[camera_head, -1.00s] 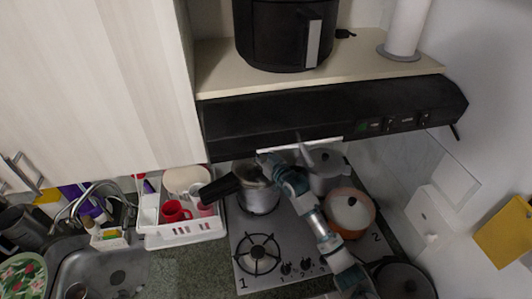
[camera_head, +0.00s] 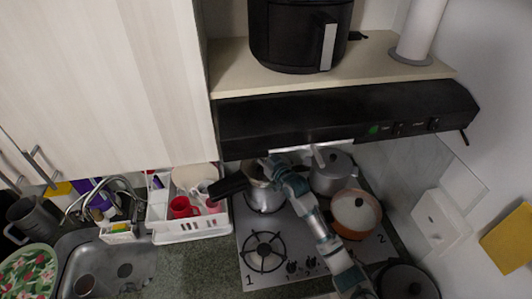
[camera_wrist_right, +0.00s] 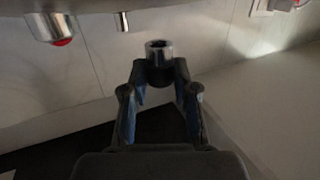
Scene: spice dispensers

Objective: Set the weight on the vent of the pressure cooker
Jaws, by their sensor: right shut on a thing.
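The silver pressure cooker (camera_head: 265,198) stands on the back left of the hob, its black handle (camera_head: 229,187) pointing left. My right gripper (camera_head: 270,163) is over the cooker's lid and hides part of it. In the right wrist view, my right gripper (camera_wrist_right: 160,72) is shut on the weight (camera_wrist_right: 159,48), a small metal cylinder with a dark hole in the face I see. A thin metal stub (camera_wrist_right: 122,22), possibly the vent, shows at the top left, apart from the weight. Beside it is a wider metal fitting with a red part (camera_wrist_right: 58,30). My left gripper is not in view.
A grey lidded pot (camera_head: 332,172) and an orange pot (camera_head: 355,213) stand right of the cooker. The black range hood (camera_head: 330,122) hangs above and behind. A white dish rack (camera_head: 190,228) is to the left. The front left burner (camera_head: 263,252) is clear.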

